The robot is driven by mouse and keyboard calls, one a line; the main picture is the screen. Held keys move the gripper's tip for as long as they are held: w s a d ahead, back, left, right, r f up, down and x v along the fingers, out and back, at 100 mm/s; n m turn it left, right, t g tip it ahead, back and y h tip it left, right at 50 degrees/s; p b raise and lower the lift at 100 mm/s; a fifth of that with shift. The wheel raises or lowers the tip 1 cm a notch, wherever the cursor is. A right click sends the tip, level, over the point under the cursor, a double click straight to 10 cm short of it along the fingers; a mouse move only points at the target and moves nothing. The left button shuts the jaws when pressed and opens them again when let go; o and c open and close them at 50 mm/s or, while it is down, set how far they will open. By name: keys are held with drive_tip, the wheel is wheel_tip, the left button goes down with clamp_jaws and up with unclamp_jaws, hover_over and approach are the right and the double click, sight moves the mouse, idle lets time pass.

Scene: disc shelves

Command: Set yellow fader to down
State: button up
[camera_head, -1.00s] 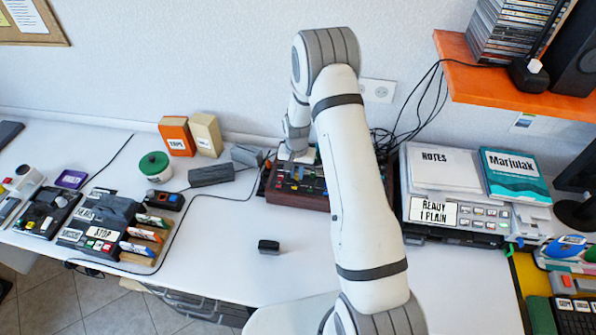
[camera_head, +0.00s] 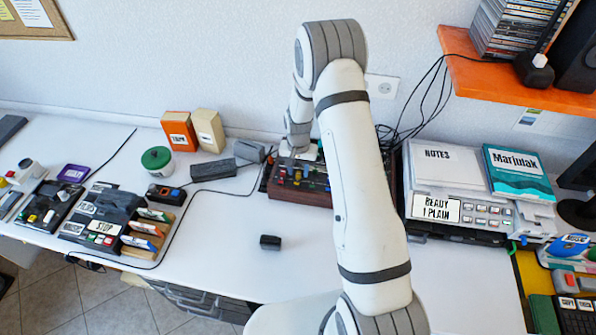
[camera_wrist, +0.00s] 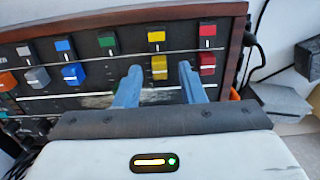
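The mixer panel (camera_wrist: 95,98), dark with a wooden frame, fills the upper wrist view; in the head view its wooden front edge (camera_head: 300,198) shows beside my arm. The yellow fader (camera_wrist: 159,67) has a bright yellow cap below a yellow square (camera_wrist: 156,37) and a white label. My gripper (camera_wrist: 159,75) is open, with one blue-grey finger on each side of the yellow cap. I cannot tell whether the fingers touch it. The red fader (camera_wrist: 207,62) is just right of the right finger.
Blue (camera_wrist: 73,74) and grey (camera_wrist: 37,76) faders stand to the left on the panel. In the head view, a grey printer (camera_head: 470,212) with papers stands right of my arm. A small black block (camera_head: 270,242) lies on the otherwise clear desk front.

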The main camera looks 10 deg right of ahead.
wheel_tip(320, 180, up, 7)
drive_tip(key=shift+f+b, duration=0.1)
drive_tip(key=shift+b, duration=0.65)
drive_tip(key=shift+r, duration=0.2)
wheel_tip(320, 180, up, 10)
drive_tip(key=n, duration=0.1)
hover_over(298, 174)
drive_tip(key=s, duration=0.4)
drive_tip(key=s+d+r+n+t, duration=0.1)
drive_tip(key=s+r+n+t, duration=0.1)
drive_tip(key=s+r, duration=1.2)
drive_tip(key=s+n+t, duration=0.1)
drive_tip(key=s, duration=1)
drive_tip(key=shift+s+d+r+n, duration=0.15)
drive_tip(key=shift+s+r+n, duration=0.15)
drive_tip(key=shift+s+r, duration=0.1)
idle(1.2)
